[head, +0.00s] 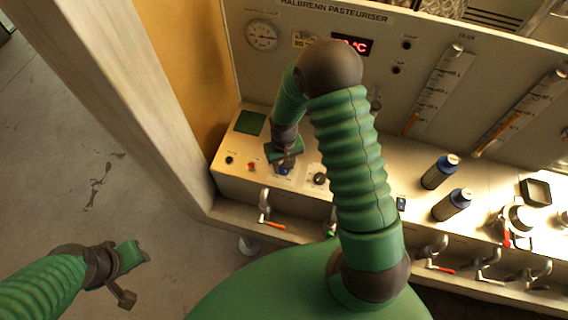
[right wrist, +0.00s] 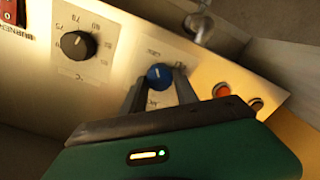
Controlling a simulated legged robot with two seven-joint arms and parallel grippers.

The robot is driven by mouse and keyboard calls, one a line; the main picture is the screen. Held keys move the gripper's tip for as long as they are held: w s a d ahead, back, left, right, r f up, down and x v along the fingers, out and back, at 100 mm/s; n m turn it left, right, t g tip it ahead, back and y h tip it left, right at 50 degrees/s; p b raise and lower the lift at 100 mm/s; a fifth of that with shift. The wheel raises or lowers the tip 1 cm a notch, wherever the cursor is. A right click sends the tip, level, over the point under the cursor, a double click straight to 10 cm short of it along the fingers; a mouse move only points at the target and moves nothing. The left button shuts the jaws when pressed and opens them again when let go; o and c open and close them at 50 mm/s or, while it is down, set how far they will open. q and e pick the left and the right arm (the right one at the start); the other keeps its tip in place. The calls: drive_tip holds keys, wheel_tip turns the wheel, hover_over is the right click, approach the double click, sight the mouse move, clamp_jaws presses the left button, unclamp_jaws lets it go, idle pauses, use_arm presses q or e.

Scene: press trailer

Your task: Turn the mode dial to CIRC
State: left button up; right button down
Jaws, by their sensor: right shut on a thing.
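The mode dial, a round blue knob (right wrist: 158,77) with a white mark, sits on a pale plate of the machine's control panel. In the head view a bit of its blue (head: 283,170) shows below the gripper. My right gripper (right wrist: 158,90) is shut on the dial, one finger on each side. In the head view the right gripper (head: 285,160) reaches down to the panel. The small labels around the dial are partly hidden and too blurred to read surely. My left gripper (head: 136,275) is apart from the machine over the floor, its fingers spread and empty.
Floor at left is clear.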

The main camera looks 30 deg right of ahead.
drive_tip(key=shift+s+a+f+n, duration=0.15)
drive_tip(key=shift+s+n, duration=0.2)
drive_tip(key=shift+n, duration=0.45)
drive_tip(key=shift+w, duration=0.1)
drive_tip(key=c, duration=0.9)
unclamp_jaws()
drive_tip(key=shift+w, duration=0.1)
wheel_tip(320, 180, up, 17)
drive_tip(key=shift+w+b, duration=0.1)
drive_tip(key=shift+b, duration=1)
